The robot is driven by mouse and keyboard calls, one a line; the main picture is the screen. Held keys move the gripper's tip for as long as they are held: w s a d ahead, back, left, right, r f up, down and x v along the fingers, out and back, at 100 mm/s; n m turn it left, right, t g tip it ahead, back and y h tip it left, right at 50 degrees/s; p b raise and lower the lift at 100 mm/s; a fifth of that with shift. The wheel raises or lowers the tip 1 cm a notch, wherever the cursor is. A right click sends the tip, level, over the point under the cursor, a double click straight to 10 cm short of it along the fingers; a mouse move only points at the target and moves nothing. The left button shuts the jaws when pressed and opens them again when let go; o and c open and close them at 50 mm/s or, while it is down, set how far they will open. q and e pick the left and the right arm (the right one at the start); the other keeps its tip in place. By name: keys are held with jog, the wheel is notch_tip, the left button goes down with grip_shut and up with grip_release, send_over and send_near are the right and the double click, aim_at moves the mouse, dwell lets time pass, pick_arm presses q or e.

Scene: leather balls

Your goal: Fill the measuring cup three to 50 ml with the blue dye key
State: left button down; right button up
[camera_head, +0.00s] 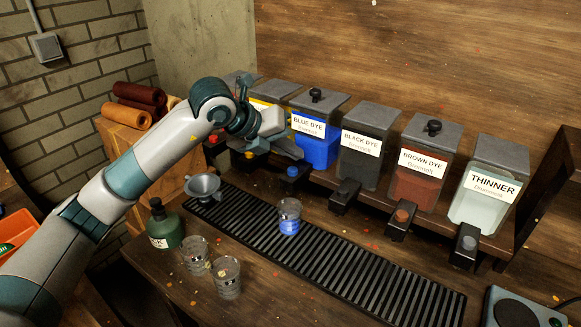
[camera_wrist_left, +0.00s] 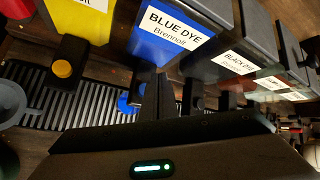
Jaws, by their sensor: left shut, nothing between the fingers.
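A clear measuring cup (camera_head: 289,217) with blue liquid stands upright on the slatted black drip grate (camera_head: 370,270), in front of the blue dye container (camera_head: 318,150). Its markings are too small to read. The blue dye key (camera_head: 292,172) is a blue knob on the black tap below that container. My left gripper (camera_head: 292,150) is shut and empty, just above the key; I cannot tell whether they touch. In the left wrist view its dark fingers (camera_wrist_left: 160,97) point at the blue container's tap. A blue patch (camera_wrist_left: 125,103) beside them is partly hidden; I cannot tell if it is cup or key.
Black dye (camera_head: 361,150), brown dye (camera_head: 421,170) and thinner (camera_head: 480,195) containers stand right of the blue one. Two empty cups (camera_head: 195,255) (camera_head: 227,278), a green bottle (camera_head: 163,228) and a grey funnel (camera_head: 203,187) stand to the left.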

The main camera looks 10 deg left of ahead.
aim_at(294, 171)
pick_arm(q)
jog(key=shift+w+d+r+p, duration=0.15)
jog(key=shift+r+p, duration=0.1)
jog(key=shift+r, duration=0.3)
jog(key=shift+s+d+r+p, duration=0.15)
jog(key=shift+r+p, duration=0.1)
jog(key=shift+r, duration=0.25)
jog(key=shift+a+r, duration=0.1)
jog(key=shift+r, duration=0.4)
pick_arm(e)
jog(key=shift+r, duration=0.55)
pick_arm(q)
jog(key=shift+p, duration=0.3)
pick_arm(e)
jog(key=shift+d+r, duration=0.1)
dwell(2.0)
